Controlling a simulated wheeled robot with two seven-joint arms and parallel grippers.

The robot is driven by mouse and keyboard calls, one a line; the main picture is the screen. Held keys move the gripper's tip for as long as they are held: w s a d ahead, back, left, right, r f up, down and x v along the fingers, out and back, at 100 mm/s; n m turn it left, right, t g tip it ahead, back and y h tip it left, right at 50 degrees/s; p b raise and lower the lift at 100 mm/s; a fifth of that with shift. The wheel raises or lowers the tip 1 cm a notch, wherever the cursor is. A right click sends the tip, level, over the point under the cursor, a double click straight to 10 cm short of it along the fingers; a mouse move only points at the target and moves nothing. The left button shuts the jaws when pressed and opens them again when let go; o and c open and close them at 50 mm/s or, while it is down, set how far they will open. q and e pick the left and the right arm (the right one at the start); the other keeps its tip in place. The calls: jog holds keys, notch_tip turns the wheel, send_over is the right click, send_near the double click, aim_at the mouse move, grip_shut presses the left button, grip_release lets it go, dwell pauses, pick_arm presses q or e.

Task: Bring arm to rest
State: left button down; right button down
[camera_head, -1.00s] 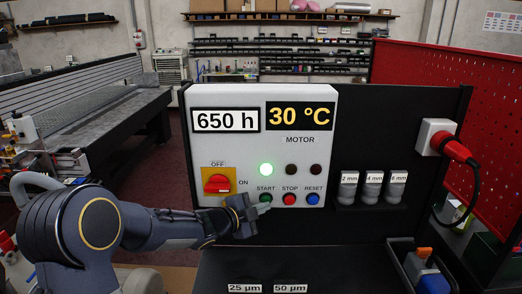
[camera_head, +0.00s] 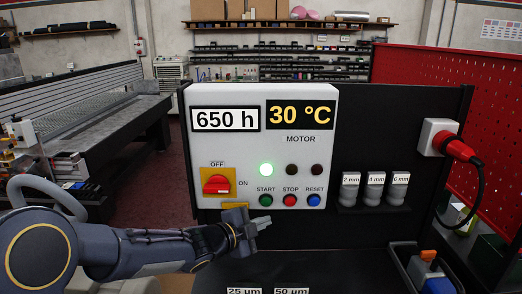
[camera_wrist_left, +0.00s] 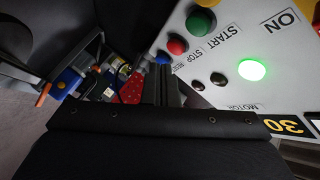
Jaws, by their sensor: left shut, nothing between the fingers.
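My left arm comes in from the left in the head view. Its gripper (camera_head: 264,222) is shut and empty, just below the START button (camera_head: 265,201) and in front of the lower edge of the white control panel (camera_head: 225,150). Whether it touches the panel cannot be told. The panel also shows tilted in the left wrist view, with the green START button (camera_wrist_left: 201,21) and a lit green lamp (camera_wrist_left: 251,70). My right gripper is not in view.
A red rotary switch (camera_head: 216,185) sits on the panel's left. The red STOP button (camera_head: 289,201) and blue RESET button (camera_head: 313,201) are right of START. Bottles (camera_head: 372,190) stand on a shelf further right. A red plug (camera_head: 457,149) and a dark bin (camera_head: 405,252) are at the far right.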

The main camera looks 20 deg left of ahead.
pick_arm(q)
jog(key=s+a+n+g+y, duration=0.1)
jog(key=s+a+n+y, duration=0.5)
jog(key=s+a+n, duration=0.35)
jog(key=s+d+f+n+g+h, duration=0.1)
jog(key=s+d+n+g, duration=0.1)
jog(key=s, duration=0.5)
jog(key=s+d+f+n+g, duration=0.2)
jog(key=s+n, duration=0.2)
jog(key=s, duration=0.4)
jog(key=s+d+f+n+g+h, duration=0.1)
jog(key=s+d+f+n+g, duration=0.1)
jog(key=s, duration=0.6)
jog(key=shift+f+n+g+h, duration=0.3)
jog(key=shift+n+g, duration=0.2)
jog(key=shift+n, duration=0.25)
jog(key=shift+r, duration=0.1)
